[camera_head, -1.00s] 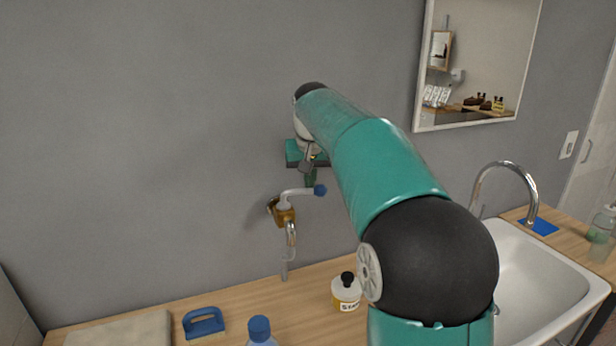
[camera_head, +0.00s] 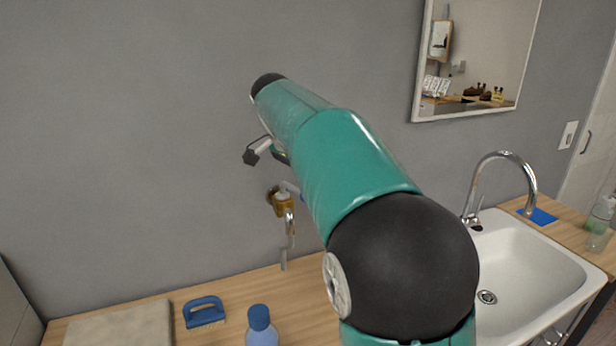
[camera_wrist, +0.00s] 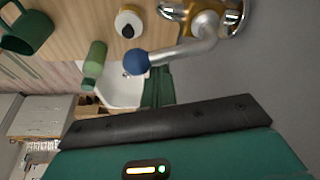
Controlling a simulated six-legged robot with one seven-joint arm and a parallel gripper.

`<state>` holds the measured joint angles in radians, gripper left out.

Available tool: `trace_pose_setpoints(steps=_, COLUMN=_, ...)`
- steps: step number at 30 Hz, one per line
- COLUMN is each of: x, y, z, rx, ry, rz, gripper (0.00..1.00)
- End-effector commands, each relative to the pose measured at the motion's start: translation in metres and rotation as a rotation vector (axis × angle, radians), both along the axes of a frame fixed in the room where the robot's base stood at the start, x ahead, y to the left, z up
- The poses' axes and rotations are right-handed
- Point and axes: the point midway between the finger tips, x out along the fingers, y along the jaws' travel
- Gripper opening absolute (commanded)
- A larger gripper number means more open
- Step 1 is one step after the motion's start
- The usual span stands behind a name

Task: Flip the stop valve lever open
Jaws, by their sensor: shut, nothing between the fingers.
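The stop valve (camera_head: 283,204) is on the grey wall, with a brass body and a chrome pipe below. Its silver lever (camera_head: 291,188) points right, and its blue knob (camera_head: 302,197) is mostly hidden behind my arm. In the wrist view the brass body (camera_wrist: 208,20) is at the top, and the lever (camera_wrist: 186,52) runs down-left to the blue knob (camera_wrist: 136,62). My gripper (camera_wrist: 158,74) is shut and empty, its green fingers just below the lever beside the knob. Whether they touch is unclear.
Below is a wooden counter (camera_head: 230,288) with a blue-handled brush (camera_head: 204,311), a blue-capped bottle (camera_head: 260,328) and a grey mat (camera_head: 122,327). A white sink (camera_head: 535,265) with a chrome tap is at right. The wall left of the valve is clear.

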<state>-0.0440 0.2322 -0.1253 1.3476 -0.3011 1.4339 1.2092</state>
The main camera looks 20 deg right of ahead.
Motion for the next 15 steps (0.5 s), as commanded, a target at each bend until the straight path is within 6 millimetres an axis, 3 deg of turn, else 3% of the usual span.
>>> trace_pose_setpoints(steps=9, x=-0.006, y=0.015, z=-0.001, rx=-0.001, ry=0.001, rz=-0.233, gripper=0.00)
trace_pose_setpoints(steps=15, x=-0.007, y=0.020, z=0.000, rx=0.001, ry=0.000, rz=-0.228, gripper=0.00)
